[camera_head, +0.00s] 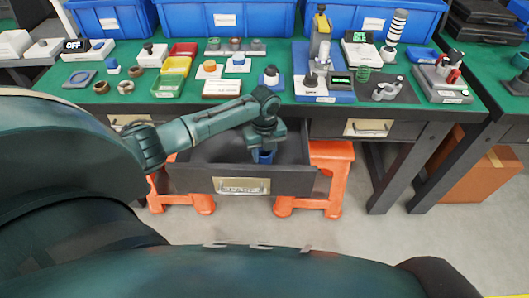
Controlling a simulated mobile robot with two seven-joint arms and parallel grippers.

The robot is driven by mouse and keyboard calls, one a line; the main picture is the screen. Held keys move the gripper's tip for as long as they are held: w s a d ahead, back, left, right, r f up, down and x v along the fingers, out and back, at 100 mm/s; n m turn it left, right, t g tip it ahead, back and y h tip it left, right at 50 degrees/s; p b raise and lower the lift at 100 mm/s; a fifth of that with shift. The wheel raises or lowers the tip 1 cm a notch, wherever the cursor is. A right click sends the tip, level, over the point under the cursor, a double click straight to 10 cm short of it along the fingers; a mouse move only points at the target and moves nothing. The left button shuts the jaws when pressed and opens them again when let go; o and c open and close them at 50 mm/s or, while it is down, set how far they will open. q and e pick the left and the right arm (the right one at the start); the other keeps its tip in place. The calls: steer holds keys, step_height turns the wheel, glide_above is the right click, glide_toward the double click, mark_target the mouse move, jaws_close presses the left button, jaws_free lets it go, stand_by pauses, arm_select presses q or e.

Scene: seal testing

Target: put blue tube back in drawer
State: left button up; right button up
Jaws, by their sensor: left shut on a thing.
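My left gripper (265,144) points down into the open drawer (200,180) below the table. It is shut on the blue tube (263,157), which is inside the drawer's outline near its front panel. The tube's lower end is hidden behind the front panel, so I cannot tell whether it touches the drawer floor. My right gripper does not show.
The green-topped table (205,100) bears small parts, a red tray (183,49), a yellow tray (176,66) and devices. Blue bins (226,18) line the back. Orange stools (333,165) stand under the table. A second drawer (366,128) at the right is shut.

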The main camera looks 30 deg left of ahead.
arm_select(q)
steer(key=shift+f, duration=0.2)
steer(key=o, duration=1)
steer(key=shift+c, duration=0.2)
step_height(320, 180, up, 12)
steer(key=p, duration=0.1)
steer(key=shift+r+p, duration=0.25)
steer(key=shift+p, duration=0.1)
steer(key=shift+d, duration=0.1)
